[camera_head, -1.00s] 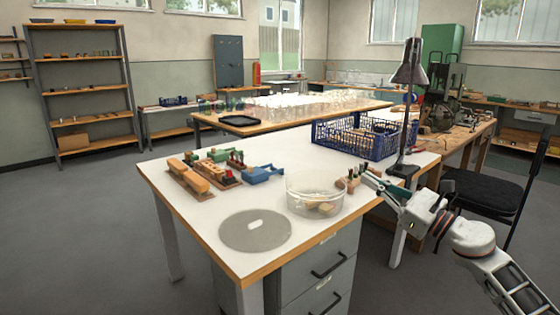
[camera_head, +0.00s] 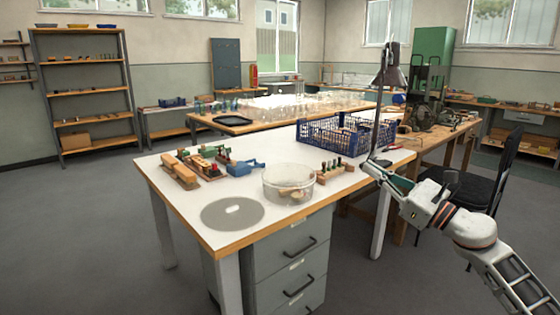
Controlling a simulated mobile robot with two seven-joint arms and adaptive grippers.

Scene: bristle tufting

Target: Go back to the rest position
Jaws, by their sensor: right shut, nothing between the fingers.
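My right gripper (camera_head: 377,172) is shut and empty at the right edge of the white table (camera_head: 262,222), near the foot of the desk lamp. My right arm comes in from the lower right. A wooden block with several dark-topped pieces (camera_head: 334,172) stands on the table to the left of the gripper, apart from it. A clear round bowl (camera_head: 289,184) with some tan pieces in it stands left of that block. My left gripper is not in view.
A grey disc (camera_head: 232,215) lies at the table's front. Wooden brushes, small tools and a blue clamp (camera_head: 245,167) lie at the left. A blue crate (camera_head: 345,138) and a desk lamp (camera_head: 391,75) stand at the back right. A black chair (camera_head: 480,190) is behind my right arm.

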